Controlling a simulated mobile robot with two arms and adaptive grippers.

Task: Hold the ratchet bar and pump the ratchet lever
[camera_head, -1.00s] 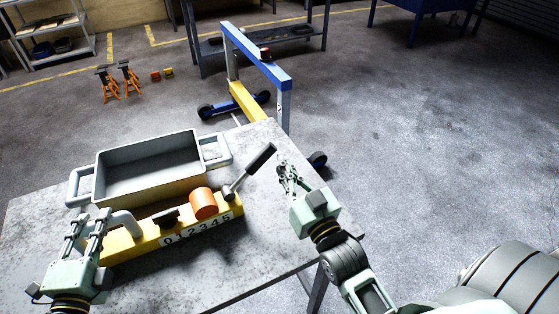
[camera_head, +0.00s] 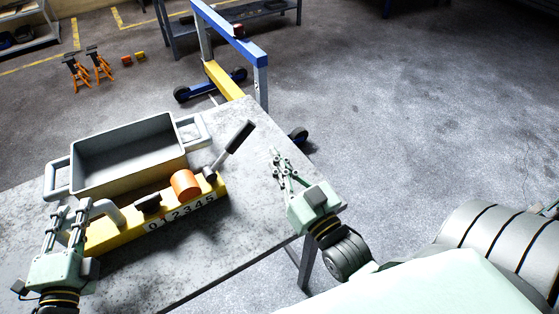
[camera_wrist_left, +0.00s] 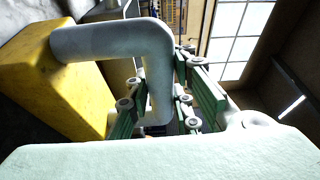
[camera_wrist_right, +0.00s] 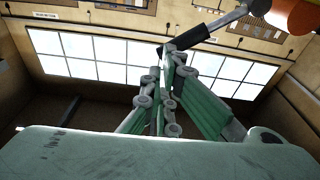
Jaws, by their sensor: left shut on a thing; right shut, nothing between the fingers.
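The yellow ratchet bar (camera_head: 125,233) lies on the table with a number scale on its front. A bent grey handle (camera_wrist_left: 160,55) sticks out of its left end. My left gripper (camera_head: 72,215) is shut on this handle; the left wrist view shows the fingers around it. The ratchet lever (camera_head: 230,148), grey with a black grip, rises tilted to the right from the bar's right end, beside an orange cylinder (camera_head: 185,184). My right gripper (camera_head: 277,160) is shut and empty, to the right of the lever and apart from it. In the right wrist view the lever (camera_wrist_right: 215,25) shows behind the fingertips.
A grey tray (camera_head: 95,190) with side handles stands on the table (camera_head: 225,235) behind the bar. A blue and yellow frame (camera_head: 232,47) on wheels stands on the floor beyond. The table right of the bar is clear.

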